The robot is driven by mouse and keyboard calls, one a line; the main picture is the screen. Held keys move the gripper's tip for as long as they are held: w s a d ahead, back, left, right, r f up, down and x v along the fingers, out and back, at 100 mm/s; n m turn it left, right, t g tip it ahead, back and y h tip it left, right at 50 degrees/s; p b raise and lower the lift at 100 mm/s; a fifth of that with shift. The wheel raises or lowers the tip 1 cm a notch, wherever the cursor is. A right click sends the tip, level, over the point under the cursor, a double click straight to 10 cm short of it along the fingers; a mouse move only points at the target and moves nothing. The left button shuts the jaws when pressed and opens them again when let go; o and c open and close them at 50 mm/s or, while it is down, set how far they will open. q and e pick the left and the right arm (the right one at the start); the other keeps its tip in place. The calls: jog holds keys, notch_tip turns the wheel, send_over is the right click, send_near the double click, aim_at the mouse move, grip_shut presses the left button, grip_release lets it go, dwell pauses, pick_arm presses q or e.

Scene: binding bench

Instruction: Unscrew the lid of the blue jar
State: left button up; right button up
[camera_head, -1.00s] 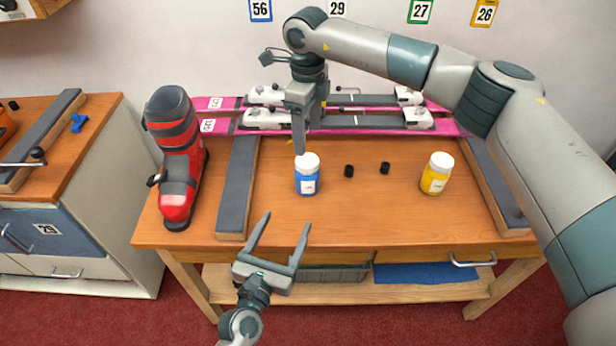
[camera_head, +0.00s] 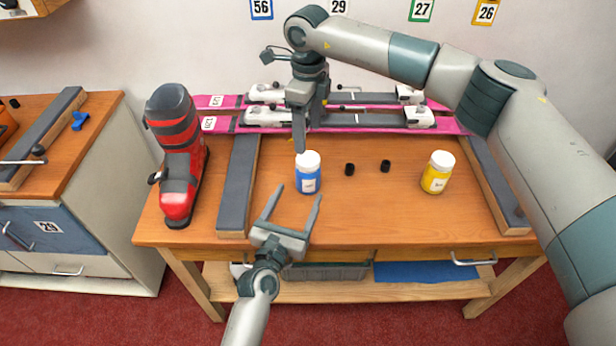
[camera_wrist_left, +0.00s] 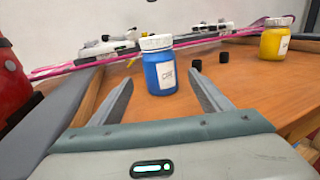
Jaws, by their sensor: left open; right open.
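The blue jar (camera_head: 307,180) stands upright on the wooden bench with its white lid (camera_head: 308,160) on. My left gripper (camera_head: 295,192) is open and empty, in front of the jar, its fingers pointing toward it. In the left wrist view the blue jar (camera_wrist_left: 162,70) shows beyond and between the two open fingers (camera_wrist_left: 160,90), with its white lid (camera_wrist_left: 156,42) on top. My right gripper (camera_head: 300,145) points down just above and behind the lid; the head view does not clearly show whether it touches it. Its jaws are seen nearly edge-on and are open.
A yellow jar (camera_head: 437,172) with a white lid stands to the right. Two small black caps (camera_head: 349,169) (camera_head: 385,166) lie between the jars. A red ski boot (camera_head: 178,160) stands at the left. Pink skis (camera_head: 220,123) lie along the back. Padded rails (camera_head: 238,190) (camera_head: 497,185) flank the work area.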

aim_at(305, 183)
pick_arm(q)
jog(key=x, duration=0.9)
jog(key=shift+s, duration=0.1)
grip_shut()
pick_arm(e)
jog(key=shift+m, duration=0.4)
